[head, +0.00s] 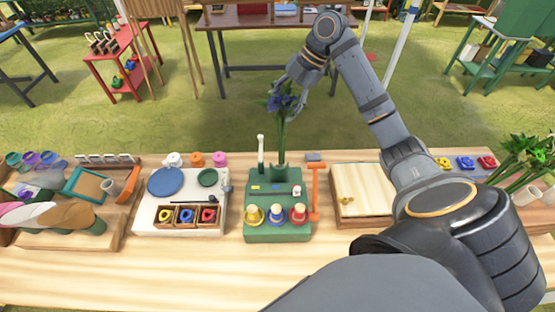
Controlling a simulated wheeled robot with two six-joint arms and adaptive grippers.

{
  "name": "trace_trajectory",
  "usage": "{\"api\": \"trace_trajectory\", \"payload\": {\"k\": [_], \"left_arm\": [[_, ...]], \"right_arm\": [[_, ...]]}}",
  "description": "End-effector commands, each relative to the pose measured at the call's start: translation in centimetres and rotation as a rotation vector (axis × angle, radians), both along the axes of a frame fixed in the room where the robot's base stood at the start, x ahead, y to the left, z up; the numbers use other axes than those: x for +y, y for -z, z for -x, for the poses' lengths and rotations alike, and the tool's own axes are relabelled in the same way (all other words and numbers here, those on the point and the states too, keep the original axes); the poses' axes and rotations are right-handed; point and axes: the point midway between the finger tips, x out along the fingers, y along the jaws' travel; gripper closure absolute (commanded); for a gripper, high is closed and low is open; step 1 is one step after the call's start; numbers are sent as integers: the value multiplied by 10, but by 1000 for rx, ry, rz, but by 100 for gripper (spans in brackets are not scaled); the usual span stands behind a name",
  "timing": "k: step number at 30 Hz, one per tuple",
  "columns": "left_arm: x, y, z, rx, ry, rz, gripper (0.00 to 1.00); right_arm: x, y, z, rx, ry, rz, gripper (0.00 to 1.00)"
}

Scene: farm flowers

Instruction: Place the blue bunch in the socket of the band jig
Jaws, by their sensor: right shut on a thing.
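The blue bunch (281,101) has blue flowers, green leaves and long green stems, and it hangs upright above the back of the band jig. My right gripper (291,88) is shut on the blue bunch near its flower heads, and leaves partly hide the fingers. The band jig (260,231) is a green block with yellow, blue and red ringed pegs at its front. The stems reach down to the back part of the jig. My left gripper is not in view.
A white board (150,228) with coloured bands in a wooden box stands left of the jig. An orange tool (314,190) stands right of it, beside a wooden box (355,205). Green-leaved flowers in a pot (527,194) stand far right. The table front is clear.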

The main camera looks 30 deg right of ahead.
Motion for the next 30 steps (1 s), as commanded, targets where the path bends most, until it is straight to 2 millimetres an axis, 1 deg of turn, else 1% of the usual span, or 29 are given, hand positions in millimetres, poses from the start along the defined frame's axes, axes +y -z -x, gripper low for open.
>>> {"api": "trace_trajectory", "payload": {"k": [1,4,9,12,15,17,20,24,26,30], "left_arm": [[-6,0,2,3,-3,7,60],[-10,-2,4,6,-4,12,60],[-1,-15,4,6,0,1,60],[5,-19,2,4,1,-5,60],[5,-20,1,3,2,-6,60],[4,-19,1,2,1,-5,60],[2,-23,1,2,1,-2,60],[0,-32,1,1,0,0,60],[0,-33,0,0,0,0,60],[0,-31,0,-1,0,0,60]], "right_arm": [[1,0,0,-2,-13,-3,93],[1,7,0,-2,-17,-3,93],[1,41,1,3,-15,-3,93],[1,56,1,-1,-14,-2,93],[1,63,0,-3,-15,-2,93],[1,64,0,-4,-14,-2,93],[1,71,0,-1,-13,-3,93],[2,92,1,1,-12,-3,93],[2,99,1,-1,-12,-2,93],[1,101,0,-5,-14,0,93]]}}
